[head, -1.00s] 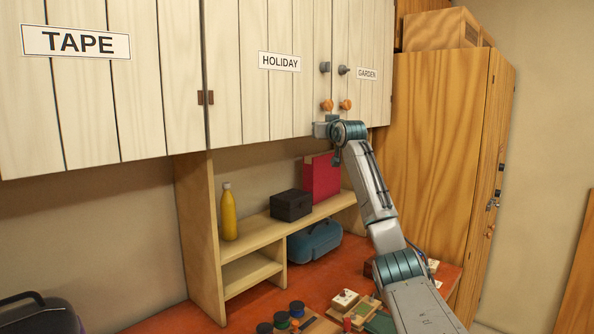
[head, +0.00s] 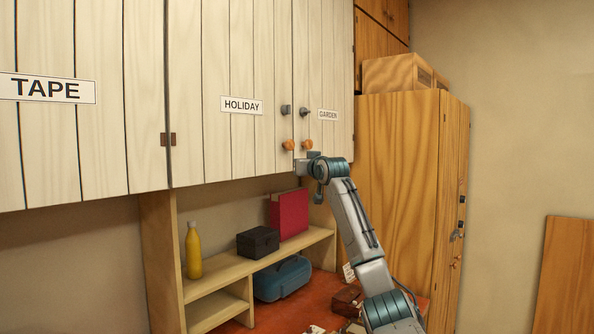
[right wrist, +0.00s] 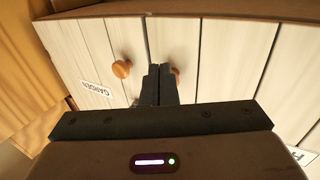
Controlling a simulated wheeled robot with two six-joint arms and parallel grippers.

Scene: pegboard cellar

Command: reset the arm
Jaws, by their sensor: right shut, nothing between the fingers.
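My right arm reaches up from the lower right of the head view. Its gripper (head: 307,165) is at the bottom edge of the wall cabinet, just below the two orange knobs (head: 297,145). In the right wrist view the gripper (right wrist: 160,72) has its two dark fingers together and empty, in front of the pale doors. One orange knob (right wrist: 122,69) shows left of the fingers and the other is partly hidden behind them. I cannot tell whether the fingers touch the door. My left gripper is in neither view.
The wall cabinet doors labelled HOLIDAY (head: 242,106) and GARDEN (head: 328,115) are shut. Below, a shelf holds a yellow bottle (head: 193,251), a black box (head: 258,242) and a red binder (head: 289,215). A blue case (head: 283,278) is underneath. A tall wooden cupboard (head: 397,180) stands right.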

